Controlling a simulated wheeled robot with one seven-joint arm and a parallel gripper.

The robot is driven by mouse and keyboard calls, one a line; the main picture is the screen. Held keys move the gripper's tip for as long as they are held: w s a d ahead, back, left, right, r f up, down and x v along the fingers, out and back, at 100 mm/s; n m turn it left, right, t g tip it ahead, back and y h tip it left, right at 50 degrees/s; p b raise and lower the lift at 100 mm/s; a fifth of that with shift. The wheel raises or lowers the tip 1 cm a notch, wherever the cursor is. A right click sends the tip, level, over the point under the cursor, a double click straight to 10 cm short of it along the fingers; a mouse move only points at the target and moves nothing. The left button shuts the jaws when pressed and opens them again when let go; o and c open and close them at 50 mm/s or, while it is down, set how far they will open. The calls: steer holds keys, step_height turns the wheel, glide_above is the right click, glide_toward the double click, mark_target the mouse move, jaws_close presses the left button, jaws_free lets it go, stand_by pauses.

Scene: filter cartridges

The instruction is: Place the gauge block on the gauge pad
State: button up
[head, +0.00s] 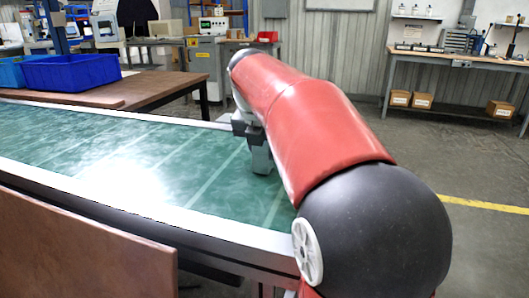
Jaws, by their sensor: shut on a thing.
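My gripper (261,168) hangs below the far end of my red arm and points down, low over the green belt surface (130,160). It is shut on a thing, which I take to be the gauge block. The block cannot be told apart from the grey fingers at this size, and my arm hides part of that area. I cannot tell whether the held thing touches the belt. No gauge pad can be made out; my arm covers the right end of the belt.
The belt has a pale metal rim (150,212) and is otherwise bare. A brown panel (70,250) stands at the front left. A blue bin (72,73) sits on a brown table behind. A workbench (455,62) with boxes stands at the back right, beyond open floor.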

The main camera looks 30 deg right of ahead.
steer(key=shift+f, duration=0.1)
steer(key=o, duration=1.3)
steer(key=shift+f, duration=0.1)
steer(key=shift+c, duration=0.2)
